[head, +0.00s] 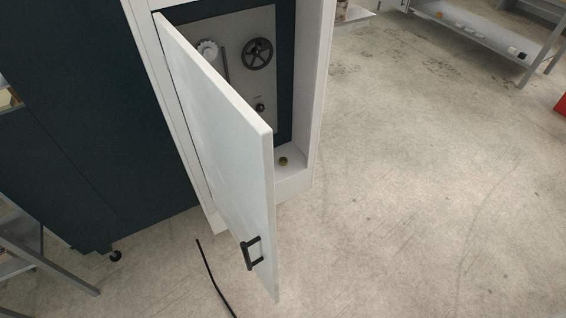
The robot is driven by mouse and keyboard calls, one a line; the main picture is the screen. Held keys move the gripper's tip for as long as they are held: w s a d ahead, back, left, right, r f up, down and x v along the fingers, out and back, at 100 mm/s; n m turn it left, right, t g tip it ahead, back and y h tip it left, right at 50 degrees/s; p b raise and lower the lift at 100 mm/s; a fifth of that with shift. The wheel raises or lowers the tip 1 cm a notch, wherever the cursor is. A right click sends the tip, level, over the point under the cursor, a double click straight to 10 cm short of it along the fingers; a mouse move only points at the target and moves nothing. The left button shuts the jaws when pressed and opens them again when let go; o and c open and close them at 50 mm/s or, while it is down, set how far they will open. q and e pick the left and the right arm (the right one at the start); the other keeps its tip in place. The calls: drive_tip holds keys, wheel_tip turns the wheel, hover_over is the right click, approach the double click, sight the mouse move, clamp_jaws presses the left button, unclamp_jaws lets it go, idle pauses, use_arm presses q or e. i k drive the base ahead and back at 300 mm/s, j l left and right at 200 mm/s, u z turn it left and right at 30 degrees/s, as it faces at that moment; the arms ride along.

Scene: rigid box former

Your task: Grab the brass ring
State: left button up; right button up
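A small brass ring (283,161) lies on the white floor of the cabinet (318,100), near its front right corner. The white cabinet door (225,150) stands open toward me, hinged on the left, with a black handle (252,252) low on its outer face. The door hides the left part of the cabinet's inside. Neither of my grippers shows in the head view.
Inside the cabinet, a grey panel carries a black handwheel (257,54) and a pale gear (207,50). A black cable (212,278) lies on the floor below the door. A grey shelf unit (490,35) stands far right. The concrete floor (420,190) at right is clear.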

sight(284, 159)
drive_tip(key=i+l+u, duration=0.2)
drive_tip(key=l, duration=0.35)
drive_tip(key=i+l+u, duration=0.2)
drive_tip(key=l, duration=0.4)
drive_tip(key=i+l+u, duration=0.25)
drive_tip(key=l, duration=0.35)
drive_tip(key=i+l+u, duration=0.2)
drive_tip(key=l, duration=0.45)
drive_tip(key=l+u, duration=0.2)
drive_tip(key=l, duration=0.4)
